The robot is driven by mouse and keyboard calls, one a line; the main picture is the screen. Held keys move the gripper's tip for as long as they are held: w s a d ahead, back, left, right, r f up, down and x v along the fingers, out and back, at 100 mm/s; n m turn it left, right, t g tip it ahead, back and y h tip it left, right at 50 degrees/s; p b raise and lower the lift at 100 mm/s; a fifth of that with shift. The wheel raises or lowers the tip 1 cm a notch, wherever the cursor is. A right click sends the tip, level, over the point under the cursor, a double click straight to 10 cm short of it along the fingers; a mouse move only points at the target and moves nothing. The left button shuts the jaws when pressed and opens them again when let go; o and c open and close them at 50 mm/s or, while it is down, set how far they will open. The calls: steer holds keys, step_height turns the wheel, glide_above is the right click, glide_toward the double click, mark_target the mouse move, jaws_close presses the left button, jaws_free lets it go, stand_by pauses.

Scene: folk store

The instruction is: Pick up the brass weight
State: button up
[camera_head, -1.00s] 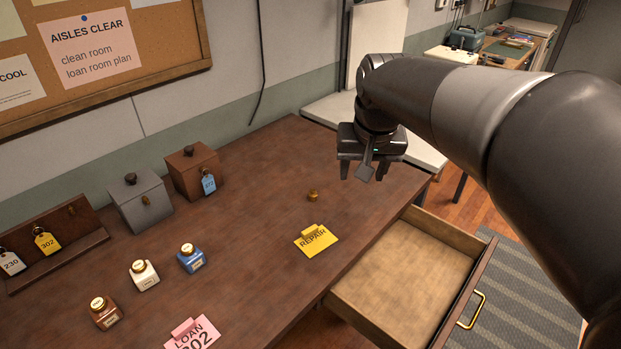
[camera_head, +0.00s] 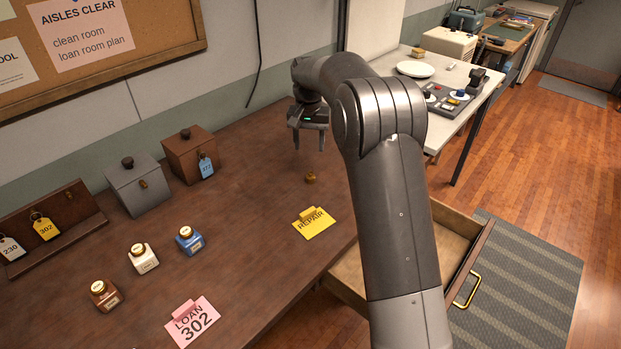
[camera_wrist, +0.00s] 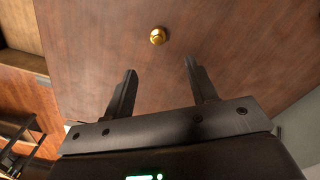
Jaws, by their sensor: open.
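The brass weight (camera_head: 310,177) is a small gold-coloured piece standing on the brown wooden table, behind the yellow REPAIR card. In the wrist view the brass weight (camera_wrist: 157,35) lies beyond the fingertips, roughly centred between them. My gripper (camera_head: 309,146) is open and empty, above the table and a little behind the weight in the head view. Its two fingers (camera_wrist: 160,66) point toward the tabletop in the wrist view and touch nothing.
The yellow REPAIR card (camera_head: 314,223) lies in front of the weight. An open drawer (camera_head: 345,278) juts out below the front edge. A brown box (camera_head: 190,157), a grey box (camera_head: 138,186) and small bottles stand left. The tabletop around the weight is clear.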

glide_above(310, 173)
steer(key=w, duration=0.1)
steer(key=f, duration=0.6)
steer(key=shift+a+f, duration=0.15)
steer(key=shift+a, duration=0.05)
steer(key=shift+s+d+f, duration=0.15)
steer(key=shift+s+f, duration=0.05)
steer(key=shift+f, duration=1.15)
steer(key=shift+s+d+f, duration=0.1)
steer(key=shift+s+f, duration=0.1)
steer(key=shift+f, duration=1.15)
steer(key=c, duration=1.1)
